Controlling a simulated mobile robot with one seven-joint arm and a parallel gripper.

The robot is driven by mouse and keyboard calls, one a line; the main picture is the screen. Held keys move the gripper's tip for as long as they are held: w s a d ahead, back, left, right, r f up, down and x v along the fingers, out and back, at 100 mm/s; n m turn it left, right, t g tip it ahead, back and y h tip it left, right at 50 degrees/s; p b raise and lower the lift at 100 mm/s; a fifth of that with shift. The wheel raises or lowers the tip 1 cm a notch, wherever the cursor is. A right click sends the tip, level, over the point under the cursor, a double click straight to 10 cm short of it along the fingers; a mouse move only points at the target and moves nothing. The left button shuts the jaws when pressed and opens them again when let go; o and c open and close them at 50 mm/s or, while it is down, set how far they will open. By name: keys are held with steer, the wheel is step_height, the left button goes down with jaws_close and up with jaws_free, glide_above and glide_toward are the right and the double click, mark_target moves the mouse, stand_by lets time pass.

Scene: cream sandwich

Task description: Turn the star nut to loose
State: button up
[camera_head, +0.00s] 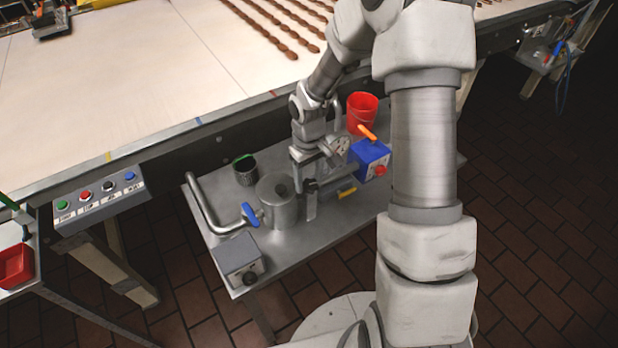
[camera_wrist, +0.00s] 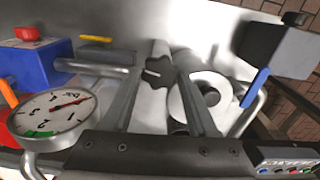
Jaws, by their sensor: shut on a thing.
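The star nut (camera_wrist: 157,73) is a dark lobed knob in the middle of the wrist view, with a light slot or mark on its face. My gripper (camera_wrist: 165,68) has one finger on each side of it and is shut on it. In the head view my gripper (camera_head: 309,184) points down at the steel table, just right of a round steel pot (camera_head: 274,212). The nut is hard to make out there because the gripper covers most of it.
A yellow handle (camera_head: 347,192), a blue valve handle (camera_head: 250,213), a red bucket (camera_head: 361,112) and a grey box (camera_head: 239,260) are on the steel table.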

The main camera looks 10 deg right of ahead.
steer(key=n, duration=0.4)
steer(key=shift+r+n+p, duration=0.1)
steer(key=shift+n+p, duration=0.2)
steer(key=shift+p, duration=0.05)
steer(key=n+p, duration=0.1)
steer(key=n, duration=0.2)
steer(key=shift+n, duration=0.3)
steer(key=n+p, duration=0.1)
steer(key=n, duration=0.3)
steer(key=shift+n+p, duration=0.3)
steer(key=n+p, duration=0.1)
steer(key=n, duration=0.3)
steer(key=shift+p, duration=0.3)
steer(key=o, duration=1.4)
steer(key=shift+c, duration=0.2)
